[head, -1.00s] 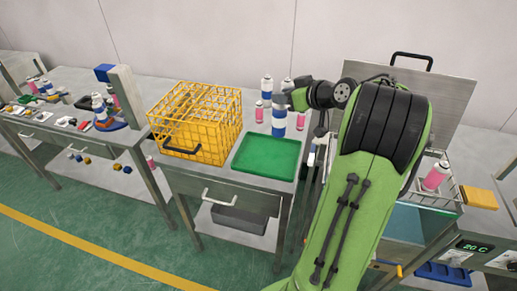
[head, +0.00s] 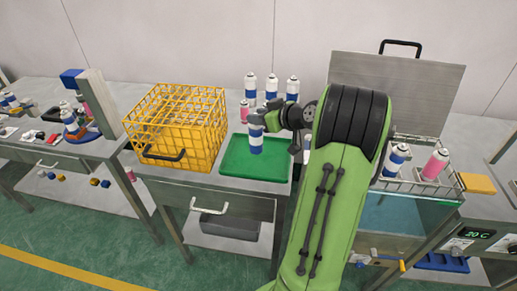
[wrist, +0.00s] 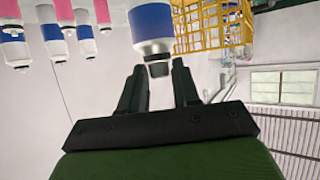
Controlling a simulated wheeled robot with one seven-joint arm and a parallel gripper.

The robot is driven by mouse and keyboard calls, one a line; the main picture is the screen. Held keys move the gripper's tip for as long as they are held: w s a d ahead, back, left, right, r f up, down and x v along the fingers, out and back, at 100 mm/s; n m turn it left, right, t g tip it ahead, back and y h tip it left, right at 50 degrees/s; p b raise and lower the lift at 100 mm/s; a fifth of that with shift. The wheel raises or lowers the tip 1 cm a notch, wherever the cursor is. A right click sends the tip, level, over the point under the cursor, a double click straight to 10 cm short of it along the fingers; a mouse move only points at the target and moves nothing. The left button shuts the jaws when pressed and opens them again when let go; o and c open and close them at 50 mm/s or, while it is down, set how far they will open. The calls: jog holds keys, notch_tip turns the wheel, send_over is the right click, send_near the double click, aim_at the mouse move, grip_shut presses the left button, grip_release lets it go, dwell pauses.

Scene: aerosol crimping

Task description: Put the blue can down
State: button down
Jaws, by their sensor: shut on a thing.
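The blue can (head: 256,143), white with a blue band, hangs upright from my gripper (head: 262,119) over the back part of the green tray (head: 245,174). Whether its base touches the tray cannot be told. In the wrist view, which is upside down, the can (wrist: 151,22) shows large. My gripper (wrist: 160,80) is shut on the narrow piece at its top. The fingers stand on both sides of that piece.
A yellow wire basket (head: 180,125) stands left of the tray. Several blue-banded cans (head: 271,88) and a pink can (head: 244,112) stand behind it. At right, a wire rack (head: 440,190) over a water bath holds a blue-banded can and a pink can. The tray front is clear.

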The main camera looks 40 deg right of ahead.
aim_at(261, 133)
notch_tip(261, 133, down, 7)
jog(key=shift+r+b, duration=0.2)
jog(key=shift+b, duration=0.35)
jog(key=c, duration=0.8)
grip_release()
jog(key=shift+r, duration=0.1)
jog(key=a+v, duration=0.1)
jog(key=v, duration=1.1)
jog(key=a+r+n+g+y, duration=0.15)
jog(key=a+g, duration=0.45)
jog(key=a, duration=1.6)
jog(key=s+a, duration=0.2)
jog(key=s, duration=0.2)
jog(key=s+a+m+h, duration=0.1)
jog(key=s+a, duration=0.1)
jog(key=s, duration=0.2)
jog(key=s+a+m+g+h, duration=0.1)
jog(key=s+a, duration=0.1)
jog(key=s, duration=0.2)
jog(key=shift+s+a+r+p, duration=0.2)
jog(key=shift+s+r+p, duration=0.05)
jog(key=shift+s+p, duration=0.1)
